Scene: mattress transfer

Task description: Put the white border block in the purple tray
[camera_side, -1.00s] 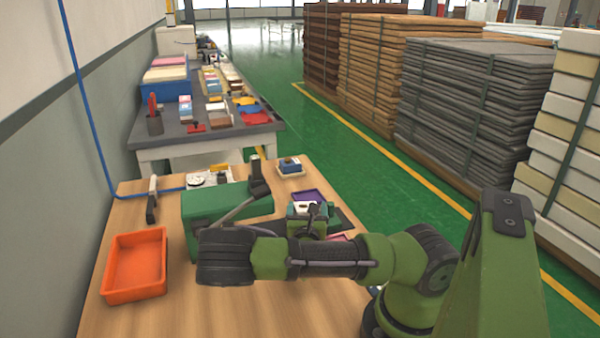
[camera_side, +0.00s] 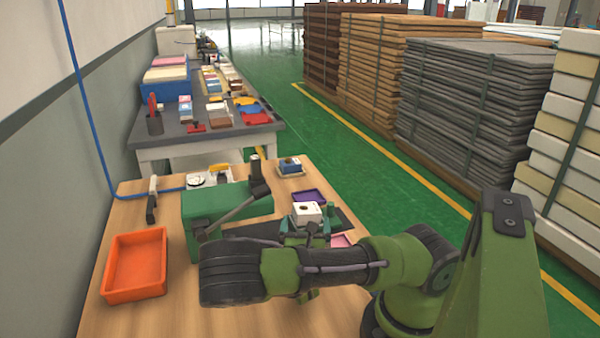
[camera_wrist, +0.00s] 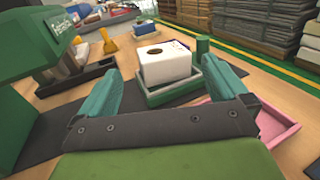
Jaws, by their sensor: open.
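The white border block (camera_side: 307,212), with a dark hole in its top, stands upright right of the green machine. In the wrist view the white block (camera_wrist: 166,63) rests in a small green-grey holder (camera_wrist: 172,94). The purple tray (camera_side: 309,195) lies just behind the block in the side view, partly hidden by it. My gripper (camera_side: 305,230) is open on the near side of the block. In the wrist view the teal fingers of my gripper (camera_wrist: 165,88) are spread wide to either side of the block, with gaps showing.
The green machine (camera_side: 225,205) stands close on the left. A pink tray (camera_wrist: 277,127) lies on the right. An orange tray (camera_side: 136,265) is at the table's left. A blue block (camera_side: 290,165) sits at the back.

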